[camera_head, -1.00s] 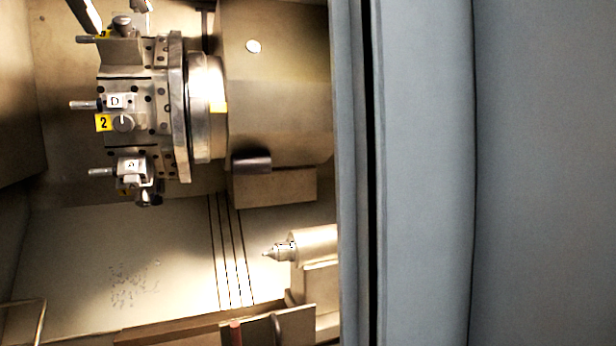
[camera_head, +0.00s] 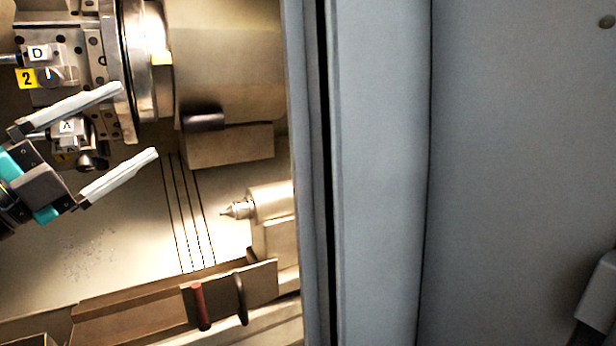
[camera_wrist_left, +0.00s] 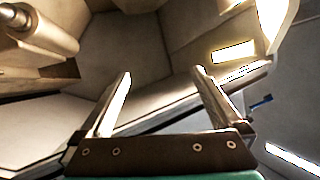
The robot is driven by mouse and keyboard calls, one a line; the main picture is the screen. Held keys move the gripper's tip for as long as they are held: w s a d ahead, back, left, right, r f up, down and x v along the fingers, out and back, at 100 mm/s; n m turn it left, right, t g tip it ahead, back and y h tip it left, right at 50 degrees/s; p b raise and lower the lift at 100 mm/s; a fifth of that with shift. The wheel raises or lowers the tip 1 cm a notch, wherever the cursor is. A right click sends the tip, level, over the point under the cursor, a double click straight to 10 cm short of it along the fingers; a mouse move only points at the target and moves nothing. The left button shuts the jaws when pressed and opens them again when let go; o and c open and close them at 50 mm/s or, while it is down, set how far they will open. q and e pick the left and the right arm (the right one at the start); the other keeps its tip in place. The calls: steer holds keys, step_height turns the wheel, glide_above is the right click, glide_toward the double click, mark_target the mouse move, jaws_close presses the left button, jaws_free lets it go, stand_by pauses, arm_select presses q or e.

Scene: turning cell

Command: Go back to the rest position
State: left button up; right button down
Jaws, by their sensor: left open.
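My left gripper (camera_head: 138,124) comes in from the left in the head view, in front of the lathe's tool turret (camera_head: 85,60). Its two pale fingers are spread apart with nothing between them. In the left wrist view the same gripper (camera_wrist_left: 162,78) shows both fingers apart and empty, with the machine's interior walls behind. My right gripper does not show in either view.
The tailstock centre (camera_head: 240,208) points left, below the turret. A ledge with a red handle (camera_head: 201,306) and a dark handle lies at the bottom. The grey door (camera_head: 380,180) stands right of the opening. Bare floor (camera_head: 110,225) lies below the gripper.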

arm_select(q)
steer(key=a+f+n+y, duration=0.5)
steer(key=f+n+y, duration=0.3)
steer(key=f+n, duration=0.25)
steer(key=a+f+n+y, duration=0.4)
steer(key=f+n+y, duration=0.45)
steer(key=f, duration=0.35)
steer(key=s+d+f+n+g, duration=0.25)
steer(key=s+f+g, duration=0.3)
steer(key=f, duration=0.45)
steer(key=s+d+f+n+g, duration=0.2)
steer(key=s+d+f+g, duration=0.3)
steer(key=f, duration=0.5)
steer(key=s+d+f+g+h, duration=0.4)
steer(key=s+d+f, duration=0.2)
steer(key=s+d, duration=0.45)
steer(key=s+a+f, duration=0.1)
steer(key=s+f, duration=0.1)
steer(key=f, duration=1)
steer(key=s+a+f, duration=0.2)
steer(key=f, duration=0.9)
steer(key=s+a+f+g, duration=0.2)
steer(key=s+f, duration=1)
steer(key=s, duration=0.2)
steer(key=shift+s+f, duration=0.2)
steer(key=shift+f, duration=0.1)
steer(key=shift+m, duration=0.25)
